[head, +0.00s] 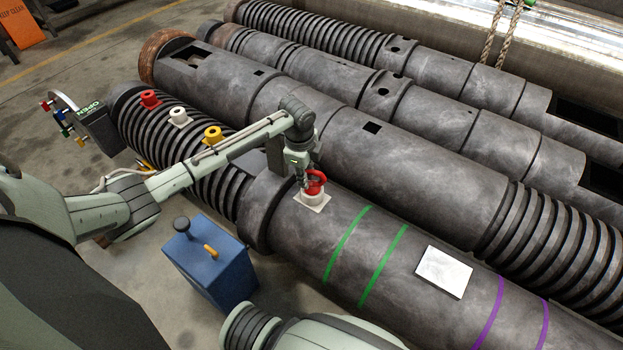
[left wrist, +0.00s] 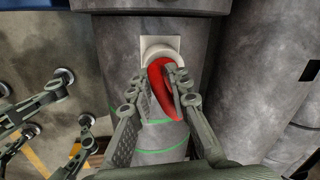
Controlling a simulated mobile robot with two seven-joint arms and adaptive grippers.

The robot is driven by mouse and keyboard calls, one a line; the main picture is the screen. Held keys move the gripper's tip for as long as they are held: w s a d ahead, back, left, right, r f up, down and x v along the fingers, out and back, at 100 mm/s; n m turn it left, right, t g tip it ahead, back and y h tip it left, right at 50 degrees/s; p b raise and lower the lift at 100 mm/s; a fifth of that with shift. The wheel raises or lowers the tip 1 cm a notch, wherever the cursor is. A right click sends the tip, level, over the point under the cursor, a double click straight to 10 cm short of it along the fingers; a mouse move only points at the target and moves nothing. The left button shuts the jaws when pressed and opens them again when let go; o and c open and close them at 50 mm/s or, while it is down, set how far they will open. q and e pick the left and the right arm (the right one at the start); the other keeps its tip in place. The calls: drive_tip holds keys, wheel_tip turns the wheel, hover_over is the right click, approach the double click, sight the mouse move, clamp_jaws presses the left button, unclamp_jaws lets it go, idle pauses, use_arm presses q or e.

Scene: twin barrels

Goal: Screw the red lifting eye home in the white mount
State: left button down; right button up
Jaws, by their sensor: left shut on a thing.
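The red lifting eye (head: 316,181) is at the white mount (head: 313,201), which sits on top of the near dark barrel. In the left wrist view the red eye (left wrist: 158,78) stands in front of the round collar of the white mount (left wrist: 174,44). My left gripper (head: 302,176) is shut on the red eye, with a finger on each side of it; the fingers also show in the left wrist view (left wrist: 160,88). The eye's lower end is hidden, so I cannot tell how deep it sits. My right gripper is not in view.
Red (head: 150,99), white (head: 179,117) and yellow (head: 213,135) fittings sit on the ribbed part of the near barrel. A blue box (head: 210,262) stands on the floor. A white plate (head: 443,272) lies on the barrel past the green bands. More barrels lie behind.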

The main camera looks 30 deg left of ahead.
use_arm(q)
drive_tip(key=c, duration=1.3)
unclamp_jaws()
drive_tip(key=shift+s+f, duration=0.4)
drive_tip(key=shift+f, duration=0.1)
drive_tip(key=shift+c, duration=0.2)
drive_tip(key=shift+w+r, duration=0.1)
wheel_tip(320, 180, up, 4)
drive_tip(key=p, duration=0.3)
drive_tip(key=shift+w+f+p, duration=0.1)
drive_tip(key=shift+f+p, duration=0.1)
drive_tip(key=shift+p, duration=0.2)
drive_tip(key=shift+r+b, duration=0.3)
wheel_tip(320, 180, up, 7)
drive_tip(key=shift+f, duration=0.2)
